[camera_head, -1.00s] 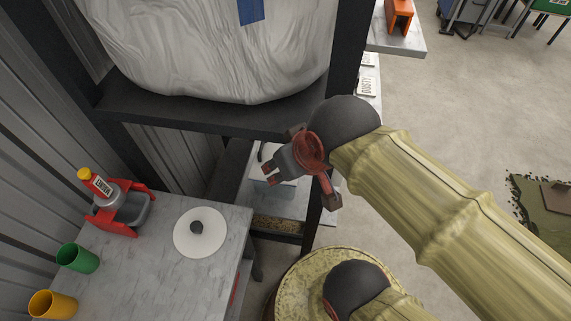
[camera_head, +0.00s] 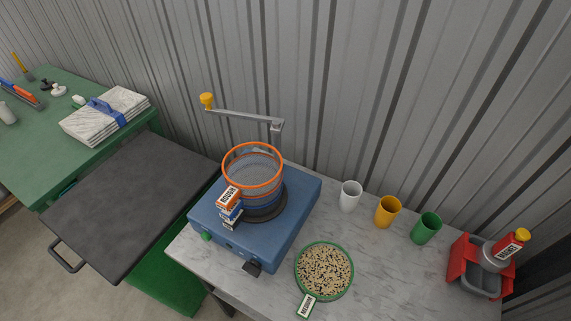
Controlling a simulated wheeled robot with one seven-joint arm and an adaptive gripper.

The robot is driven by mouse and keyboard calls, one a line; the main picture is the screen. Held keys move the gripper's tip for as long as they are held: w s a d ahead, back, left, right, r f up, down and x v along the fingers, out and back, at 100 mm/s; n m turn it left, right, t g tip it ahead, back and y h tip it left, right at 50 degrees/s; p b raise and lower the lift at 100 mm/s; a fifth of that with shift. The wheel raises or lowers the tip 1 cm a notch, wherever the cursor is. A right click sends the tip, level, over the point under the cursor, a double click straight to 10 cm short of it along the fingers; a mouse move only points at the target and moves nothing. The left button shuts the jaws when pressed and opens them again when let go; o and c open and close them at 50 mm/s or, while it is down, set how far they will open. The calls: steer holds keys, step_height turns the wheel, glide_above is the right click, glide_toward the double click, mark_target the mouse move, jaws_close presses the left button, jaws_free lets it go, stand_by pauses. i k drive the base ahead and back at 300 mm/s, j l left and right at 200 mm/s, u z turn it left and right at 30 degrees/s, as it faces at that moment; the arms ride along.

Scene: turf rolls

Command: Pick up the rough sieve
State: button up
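The rough sieve (camera_head: 253,178) has an orange rim and an orange-and-white tag whose lettering looks like "ROUGH". It is the top piece of a stack on a blue machine (camera_head: 300,200). Blue-edged pieces with their own tags sit under it, and a dark round base is at the bottom. A green-rimmed sieve (camera_head: 324,270) full of pale and dark grains lies on the marble table, its tag seeming to read "MEDIUM". My gripper is not in view now.
A crank arm with a yellow knob (camera_head: 207,100) rises behind the stack. White (camera_head: 350,195), yellow (camera_head: 388,211) and green (camera_head: 426,228) cups and a red-and-grey device (camera_head: 480,268) stand to the right. A dark slab (camera_head: 130,205) lies left; corrugated wall behind.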

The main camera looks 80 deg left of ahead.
mark_target(252, 170)
steer(key=u, duration=2.95)
steer(key=i+j+z, duration=0.2)
steer(key=j, duration=1.15)
steer(key=j+z, duration=0.15)
steer(key=j, duration=1.2)
